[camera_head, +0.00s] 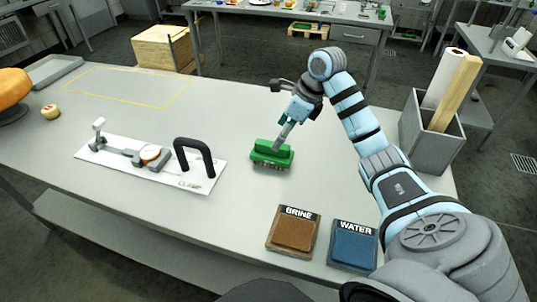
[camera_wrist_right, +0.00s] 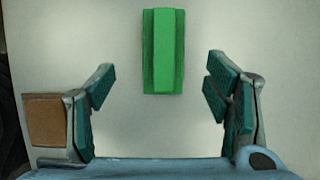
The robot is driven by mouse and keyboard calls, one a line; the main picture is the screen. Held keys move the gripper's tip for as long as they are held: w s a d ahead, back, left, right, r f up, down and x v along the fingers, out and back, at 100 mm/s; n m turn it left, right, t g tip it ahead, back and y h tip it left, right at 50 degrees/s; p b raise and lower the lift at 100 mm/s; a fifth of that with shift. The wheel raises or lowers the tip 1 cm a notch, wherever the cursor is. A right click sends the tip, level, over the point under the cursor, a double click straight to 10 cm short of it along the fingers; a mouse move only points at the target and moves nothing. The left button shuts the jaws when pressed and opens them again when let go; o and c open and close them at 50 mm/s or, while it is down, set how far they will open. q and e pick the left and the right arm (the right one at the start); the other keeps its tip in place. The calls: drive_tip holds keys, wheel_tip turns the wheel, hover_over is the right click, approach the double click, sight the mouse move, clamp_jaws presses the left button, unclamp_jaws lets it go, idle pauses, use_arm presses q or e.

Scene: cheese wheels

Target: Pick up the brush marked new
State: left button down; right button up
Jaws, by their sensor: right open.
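A green brush (camera_head: 271,155) lies on the table with its bristles down. No word can be read on it in either view. It also shows in the right wrist view (camera_wrist_right: 163,45), ahead of the open fingers and centred between them. My right gripper (camera_head: 283,136) reaches down over the brush in the head view. In the right wrist view the gripper (camera_wrist_right: 160,80) has its fingers spread wide with nothing between their pads. I cannot tell how much height separates the fingers from the brush. My left gripper is out of view.
A clamp board (camera_head: 207,198) lies left of the brush. A brown BRINE pad (camera_head: 292,230) and a blue WATER pad (camera_head: 352,245) lie near the front edge. The table around the brush is clear.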

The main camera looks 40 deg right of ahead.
drive_tip(key=x, duration=0.8)
drive_tip(key=shift+w+d+f, duration=0.1)
drive_tip(key=shift+w+d, duration=0.05)
drive_tip(key=shift+d, duration=0.1)
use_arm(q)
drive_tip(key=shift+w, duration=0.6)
use_arm(e)
drive_tip(key=c, duration=1.4)
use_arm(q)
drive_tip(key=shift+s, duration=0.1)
